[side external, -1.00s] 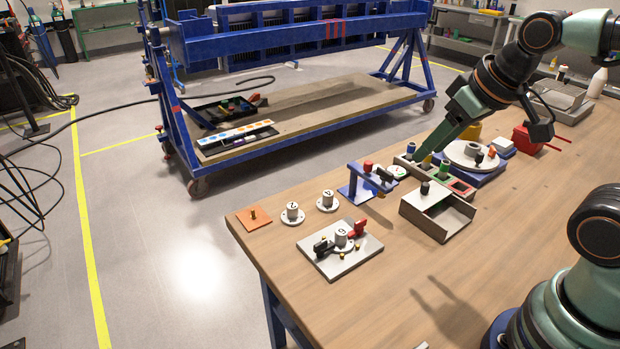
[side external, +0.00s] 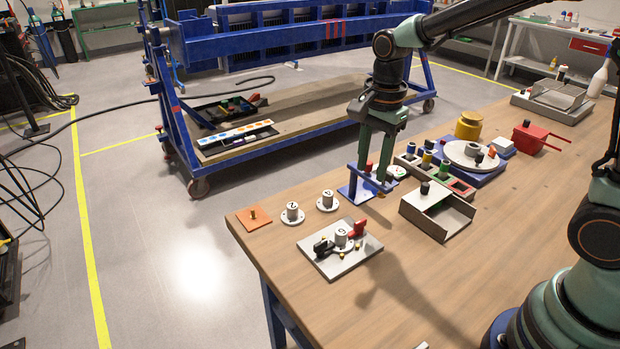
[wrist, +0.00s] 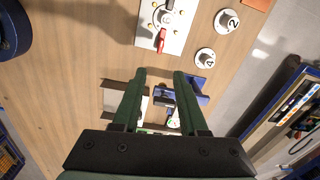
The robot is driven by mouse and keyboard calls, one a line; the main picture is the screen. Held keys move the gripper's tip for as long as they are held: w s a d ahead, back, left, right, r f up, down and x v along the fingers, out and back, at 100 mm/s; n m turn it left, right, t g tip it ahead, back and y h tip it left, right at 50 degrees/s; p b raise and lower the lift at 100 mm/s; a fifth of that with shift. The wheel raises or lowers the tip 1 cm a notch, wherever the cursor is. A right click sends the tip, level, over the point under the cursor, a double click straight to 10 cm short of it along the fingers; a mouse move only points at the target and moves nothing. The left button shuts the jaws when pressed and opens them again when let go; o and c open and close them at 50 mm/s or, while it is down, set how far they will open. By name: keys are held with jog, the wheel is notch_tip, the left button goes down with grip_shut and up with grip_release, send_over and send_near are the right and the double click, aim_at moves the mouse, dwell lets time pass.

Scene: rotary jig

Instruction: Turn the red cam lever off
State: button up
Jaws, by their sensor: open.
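The red cam lever (side external: 360,228) stands at the back right of a grey plate (side external: 342,263) near the table's left end. A black lever (side external: 321,247) and a white round part (side external: 341,238) are also on the plate. In the wrist view the red lever (wrist: 161,41) lies at the near side of the plate (wrist: 181,35), beyond my fingertips. My gripper (side external: 373,172) is open and points down over the blue stand, behind and right of the lever. The wrist view shows its fingers (wrist: 159,73) apart with nothing between them.
The blue stand (side external: 352,190) is close to my fingers, with a grey open box (side external: 437,212) to its right. Numbered white parts (side external: 292,212) and an orange plate (side external: 254,218) lie left of the lever's plate.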

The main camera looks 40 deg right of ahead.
aim_at(361, 221)
jog(key=shift+m+g, duration=0.3)
jog(key=shift+m, duration=0.6)
jog(key=f, duration=1.4)
jog(key=shift+w+a, duration=0.15)
jog(key=shift+w, duration=0.25)
jog(key=shift+r, duration=0.1)
jog(key=shift+c, duration=0.3)
grip_shut()
